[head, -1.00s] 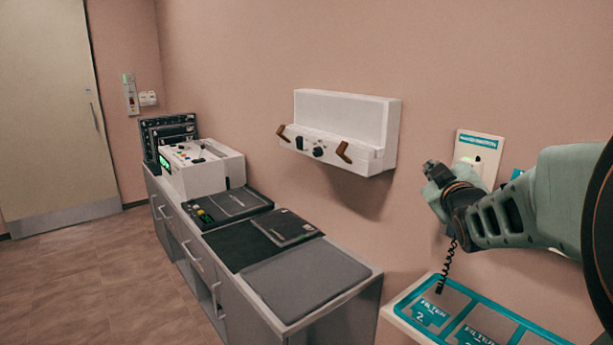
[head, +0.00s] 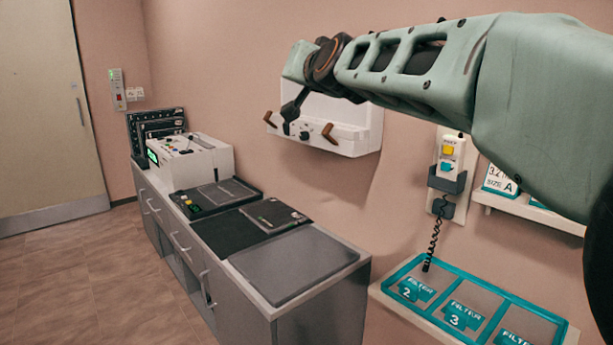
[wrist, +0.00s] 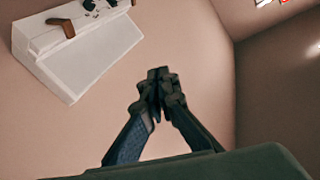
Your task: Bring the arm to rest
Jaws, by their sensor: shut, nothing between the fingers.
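My gripper (wrist: 158,90) is shut and empty, with its fingertips together in the middle of the wrist view and bare wall behind them. In the head view my green arm (head: 430,65) reaches from the right edge across the upper middle. Its dark gripper (head: 288,122) hangs at the left end, in front of the white wall unit (head: 350,138). The arm hides the upper part of that unit. The wall unit also shows at the upper left of the wrist view (wrist: 90,60), apart from the fingers.
A handset (head: 451,155) with yellow and blue buttons sits in a wall holder, its coiled cord hanging down. A filter tray (head: 403,270) and a shelf (head: 520,212) are at the right. A grey counter (head: 245,318) bears a white device (head: 205,165) and flat panels. The floor at left is clear.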

